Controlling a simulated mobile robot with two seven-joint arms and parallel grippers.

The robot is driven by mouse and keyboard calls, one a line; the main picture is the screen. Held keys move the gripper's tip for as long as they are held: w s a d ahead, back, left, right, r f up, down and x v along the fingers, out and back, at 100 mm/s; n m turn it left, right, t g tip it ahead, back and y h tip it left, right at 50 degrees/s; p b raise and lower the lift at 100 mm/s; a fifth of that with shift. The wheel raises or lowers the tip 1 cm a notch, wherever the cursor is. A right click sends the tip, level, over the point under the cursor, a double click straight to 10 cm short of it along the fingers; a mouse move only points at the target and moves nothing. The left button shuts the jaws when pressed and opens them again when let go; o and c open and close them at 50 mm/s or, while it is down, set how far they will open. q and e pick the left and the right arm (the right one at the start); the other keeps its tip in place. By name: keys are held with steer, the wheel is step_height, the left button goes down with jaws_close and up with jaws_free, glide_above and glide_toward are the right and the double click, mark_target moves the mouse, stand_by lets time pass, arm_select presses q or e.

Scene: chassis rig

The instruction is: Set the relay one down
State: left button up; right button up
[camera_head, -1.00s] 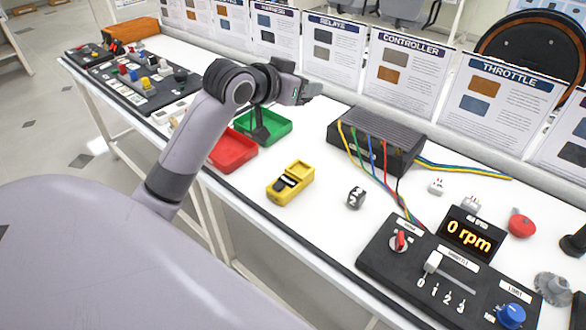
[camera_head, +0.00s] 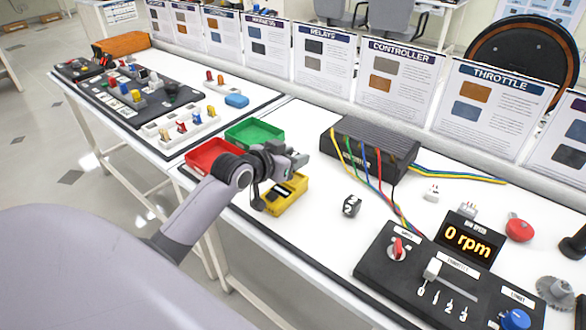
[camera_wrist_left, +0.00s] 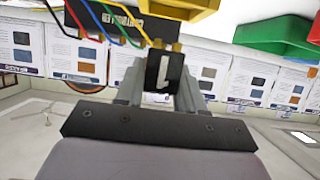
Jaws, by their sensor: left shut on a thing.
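My left gripper (camera_head: 297,159) is shut on a small black block with a white mark, the relay (camera_wrist_left: 163,73), seen between the fingers in the left wrist view. In the head view I cannot make the held relay out clearly. Another small black block with white marks (camera_head: 351,206) rests on the table, right of the meter and apart from the gripper. My right gripper is not in view.
A red tray (camera_head: 191,160) and a green tray (camera_head: 277,130) stand left of the controller. Coloured wires (camera_head: 381,176) run from it. A black throttle panel (camera_head: 372,272) with a "0 rpm" display (camera_head: 468,242) is at right. Information cards (camera_head: 400,80) line the back.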

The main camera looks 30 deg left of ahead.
arm_select(q)
step_height(320, 180, down, 3)
steer(key=shift+f, duration=0.2)
steer(key=shift+f, duration=0.1)
steer(key=o, duration=1)
steer(key=shift+o, duration=0.2)
steer(key=shift+r, duration=0.2)
steer(key=shift+s, duration=0.3)
steer(key=v, duration=1.1)
steer(key=shift+s+r+p, duration=0.15)
steer(key=shift+r+p, duration=0.05)
steer(key=shift+p, duration=0.25)
